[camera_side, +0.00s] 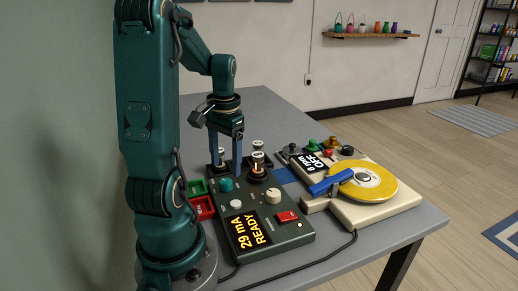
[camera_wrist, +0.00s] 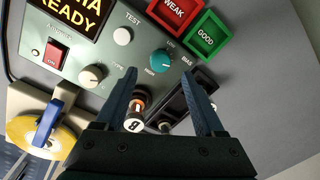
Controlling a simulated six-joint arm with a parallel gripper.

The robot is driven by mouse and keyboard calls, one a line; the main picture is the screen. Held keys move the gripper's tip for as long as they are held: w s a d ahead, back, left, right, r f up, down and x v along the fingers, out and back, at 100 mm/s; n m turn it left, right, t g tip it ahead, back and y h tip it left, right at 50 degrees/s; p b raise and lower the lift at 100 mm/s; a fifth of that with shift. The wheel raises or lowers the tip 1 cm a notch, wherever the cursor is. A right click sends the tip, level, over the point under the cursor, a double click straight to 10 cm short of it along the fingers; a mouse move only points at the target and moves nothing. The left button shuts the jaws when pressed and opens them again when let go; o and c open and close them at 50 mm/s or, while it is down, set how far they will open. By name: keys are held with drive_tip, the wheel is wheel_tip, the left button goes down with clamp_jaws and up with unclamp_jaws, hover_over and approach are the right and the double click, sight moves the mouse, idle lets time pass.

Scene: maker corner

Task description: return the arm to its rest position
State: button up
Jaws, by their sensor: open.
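My gripper (camera_side: 226,168) is open and empty, pointing down over the back left of the dark green tester (camera_side: 293,237). Its two spread fingers also show in the wrist view (camera_wrist: 158,76). A glowing tube (camera_side: 258,167) stands upright in the tester, right of the fingers in the side view. In the wrist view the tube marked "B" (camera_wrist: 134,123) shows between the finger lines, with nothing gripping it. The tester's display (camera_side: 250,232) reads "29 mA READY". My arm is bent forward from its base at the left.
A black rack (camera_wrist: 190,97) with tubes is behind the tester. Red "WEAK" (camera_wrist: 173,12) and green "GOOD" (camera_wrist: 206,37) trays sit beside the tester. A cream turntable device with a yellow disc (camera_side: 367,187) is at the right. A black cable (camera_side: 318,261) crosses the table front.

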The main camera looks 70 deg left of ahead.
drive_tip(key=w+d+r+m+t+y, duration=0.1)
drive_tip(key=w+d+r+m+t, duration=0.2)
drive_tip(key=d, duration=0.5)
drive_tip(key=w+d+r+m+t, duration=0.2)
drive_tip(key=d+r+m, duration=0.2)
drive_tip(key=d, duration=0.3)
drive_tip(key=s+d+t+h, duration=0.1)
drive_tip(key=s+d, duration=0.2)
drive_tip(key=d, duration=0.4)
drive_tip(key=shift+s+n+h, duration=0.25)
drive_tip(key=shift+n+h, duration=0.05)
drive_tip(key=shift+a, duration=0.1)
idle(0.3)
